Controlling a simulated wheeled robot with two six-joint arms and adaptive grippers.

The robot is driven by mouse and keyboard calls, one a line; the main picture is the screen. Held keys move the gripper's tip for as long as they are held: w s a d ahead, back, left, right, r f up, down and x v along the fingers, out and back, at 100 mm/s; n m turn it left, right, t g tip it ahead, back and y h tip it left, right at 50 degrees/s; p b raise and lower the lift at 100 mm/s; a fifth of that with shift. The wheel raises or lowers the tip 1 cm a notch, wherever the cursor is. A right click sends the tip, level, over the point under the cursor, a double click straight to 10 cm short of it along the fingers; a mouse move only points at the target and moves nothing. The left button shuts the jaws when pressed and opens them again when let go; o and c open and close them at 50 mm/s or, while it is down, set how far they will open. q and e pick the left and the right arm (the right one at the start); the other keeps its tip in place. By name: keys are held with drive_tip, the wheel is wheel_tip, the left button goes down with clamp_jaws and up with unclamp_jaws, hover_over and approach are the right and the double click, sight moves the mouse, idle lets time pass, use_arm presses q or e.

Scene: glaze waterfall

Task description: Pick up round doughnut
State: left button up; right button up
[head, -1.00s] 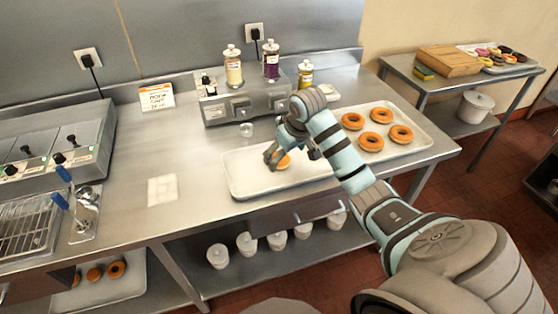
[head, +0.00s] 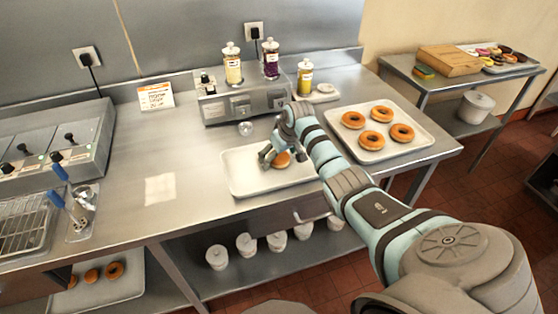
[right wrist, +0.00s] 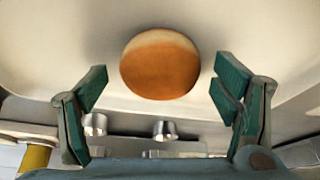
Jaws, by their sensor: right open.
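A round doughnut without a hole (head: 282,160), orange-brown with a paler band, lies on the left white tray (head: 240,184). It also shows in the right wrist view (right wrist: 160,64), ahead of the fingertips and roughly centred between them. My right gripper (head: 272,156) is over this tray, close to the doughnut and partly covering it in the head view. Its two green-padded fingers stand wide apart with nothing between them in the right wrist view (right wrist: 168,92). My left gripper does not show.
A second tray (head: 378,152) with several ring doughnuts (head: 353,120) stands to the right. Behind is a steel glaze unit (head: 245,103) with jars (head: 232,66) on top. A fryer (head: 55,140) stands at the left. The counter between is mostly clear around a pale square (head: 160,188).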

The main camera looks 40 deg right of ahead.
drive_tip(key=shift+r, duration=0.1)
drive_tip(key=c, duration=1.2)
drive_tip(key=shift+c, duration=0.2)
